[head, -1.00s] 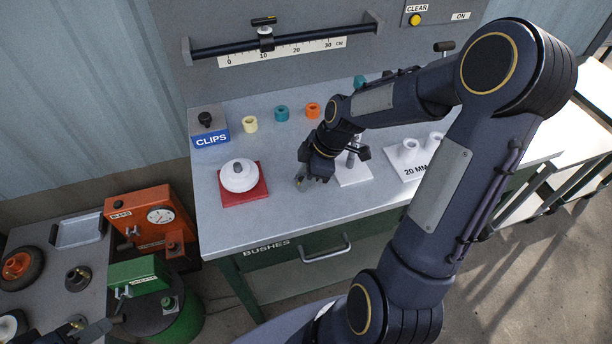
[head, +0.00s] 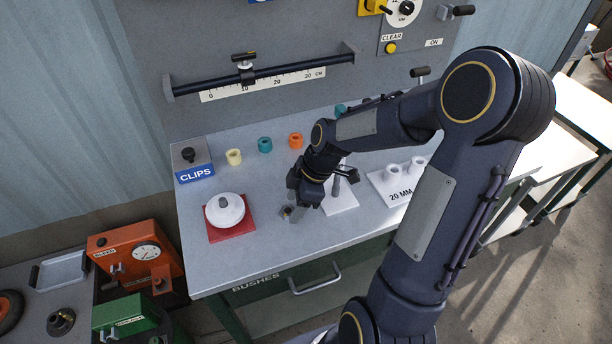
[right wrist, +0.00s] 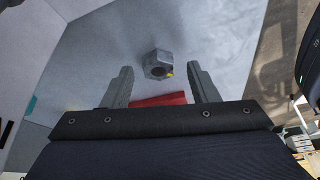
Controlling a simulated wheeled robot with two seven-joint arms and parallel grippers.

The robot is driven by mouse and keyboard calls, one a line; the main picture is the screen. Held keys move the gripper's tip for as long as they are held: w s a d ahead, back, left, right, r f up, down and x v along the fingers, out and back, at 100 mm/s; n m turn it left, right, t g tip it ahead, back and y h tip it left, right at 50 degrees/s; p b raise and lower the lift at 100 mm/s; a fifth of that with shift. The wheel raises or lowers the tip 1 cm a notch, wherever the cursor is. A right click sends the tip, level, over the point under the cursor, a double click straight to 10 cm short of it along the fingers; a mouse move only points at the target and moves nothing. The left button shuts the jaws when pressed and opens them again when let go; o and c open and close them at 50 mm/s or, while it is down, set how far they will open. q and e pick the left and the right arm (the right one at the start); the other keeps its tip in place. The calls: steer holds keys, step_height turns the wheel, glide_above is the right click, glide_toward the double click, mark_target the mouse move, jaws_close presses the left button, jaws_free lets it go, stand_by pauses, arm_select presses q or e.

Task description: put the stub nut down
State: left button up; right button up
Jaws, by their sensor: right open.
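The stub nut (right wrist: 158,64) is a grey hex nut with a hole and a small yellow mark. It appears to lie on the grey bench top (head: 255,180), just beyond the fingertips in the right wrist view. In the head view it is a small dark piece (head: 286,211) by the right gripper (head: 293,212). My right gripper is open, pointing down low over the bench, and its two fingers (right wrist: 160,72) stand apart on either side of the nut without touching it. My left gripper is out of the head view.
Left of the right gripper, a white round piece (head: 226,209) sits on a red square mat (head: 230,236). A white plate with a post (head: 342,200) stands close right, and a "20 MM" block (head: 388,190) beyond. Bushes and a CLIPS box (head: 194,171) line the back.

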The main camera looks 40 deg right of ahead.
steer(key=v, duration=1)
steer(key=s+a+r+m+t, duration=0.1)
steer(key=s+a+m, duration=0.3)
steer(key=s+m, duration=0.3)
steer(key=s+a+r+m+t, duration=0.1)
steer(key=s+a+m+t, duration=0.1)
steer(key=s+a+m, duration=0.3)
steer(key=s+m, duration=0.2)
steer(key=s, duration=0.1)
steer(key=shift+a+r+t, duration=0.25)
steer(key=shift+a+t, duration=0.05)
steer(key=shift+d, duration=0.1)
